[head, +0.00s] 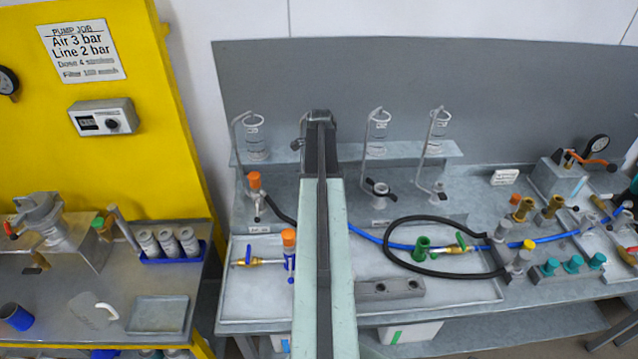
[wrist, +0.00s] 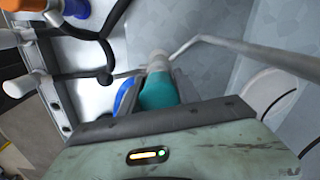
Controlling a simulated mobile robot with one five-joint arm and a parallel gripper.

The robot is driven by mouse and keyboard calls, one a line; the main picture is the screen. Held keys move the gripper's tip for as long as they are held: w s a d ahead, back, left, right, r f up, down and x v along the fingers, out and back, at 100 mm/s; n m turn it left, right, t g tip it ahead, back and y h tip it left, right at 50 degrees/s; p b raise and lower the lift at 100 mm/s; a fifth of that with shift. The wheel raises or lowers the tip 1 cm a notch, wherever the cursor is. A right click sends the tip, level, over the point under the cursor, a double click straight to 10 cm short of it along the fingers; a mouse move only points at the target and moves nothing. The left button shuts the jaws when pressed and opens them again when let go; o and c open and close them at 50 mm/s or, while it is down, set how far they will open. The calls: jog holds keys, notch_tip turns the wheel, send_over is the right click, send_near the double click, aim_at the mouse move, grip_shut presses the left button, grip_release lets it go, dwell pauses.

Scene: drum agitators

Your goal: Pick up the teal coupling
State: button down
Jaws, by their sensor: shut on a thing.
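My gripper (wrist: 157,88) is shut on the teal coupling (wrist: 158,95), which shows between its jaws in the wrist view. A pale fitting (wrist: 158,62) lies just beyond the coupling; I cannot tell whether the two are joined. In the head view my arm stretches away over the bench and its far end (head: 319,118) is by the back panel. The held coupling is hidden there. Three more teal couplings (head: 573,265) stand in a row on a block at the right of the bench.
A thin grey rod (wrist: 235,46) runs close beside the gripper. Glass cups on bent stands (head: 379,128) line the back shelf. A black hose (head: 395,262) loops right of my arm, with a green fitting (head: 422,248) inside it. An orange-topped valve (head: 289,240) is left.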

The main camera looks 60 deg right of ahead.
jog(key=shift+r+p, duration=0.6)
jog(key=r+p, duration=0.3)
jog(key=shift+s+a, duration=0.15)
jog(key=shift+s, duration=0.1)
jog(key=s+a, duration=0.2)
jog(key=s, duration=0.5)
jog(key=s+a, duration=0.3)
jog(key=s, duration=0.4)
jog(key=shift+s+a+r+p, duration=0.25)
jog(key=shift+a+r+p, duration=0.05)
jog(key=shift+r+p, duration=0.1)
